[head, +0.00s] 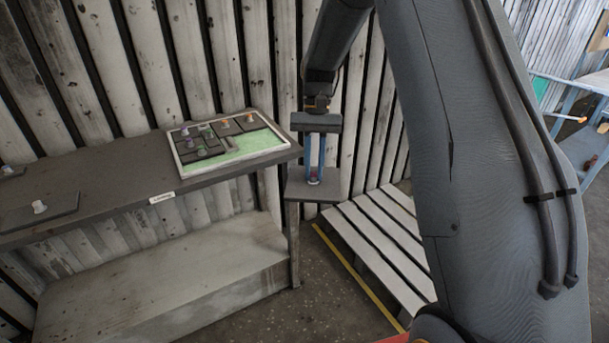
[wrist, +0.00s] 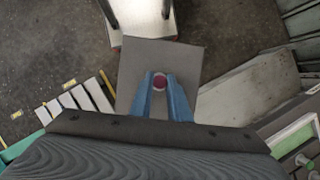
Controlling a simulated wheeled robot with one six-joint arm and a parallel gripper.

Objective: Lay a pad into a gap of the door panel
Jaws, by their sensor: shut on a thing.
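My gripper (head: 314,180) has its blue fingers shut on the knob of a flat grey pad (head: 297,187). The pad hangs level in the air just right of the bench end. In the wrist view the pad (wrist: 160,55) lies below the fingertips, with its reddish-topped knob (wrist: 159,82) between them. The door panel (head: 262,143) lies on the bench, left of my gripper. It has a pale frame and a green bed. Several dark pads with knobs cover its left and back parts; bare green shows at the front right. A corner of the panel (wrist: 289,133) shows at the wrist view's lower right.
The bench (head: 110,208) has a lower shelf (head: 165,285). A loose dark pad with a pale knob (head: 40,214) lies on its left part, another (head: 10,173) at the left edge. A slatted pallet (head: 380,240) stands on the floor at right. A plank wall rises behind.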

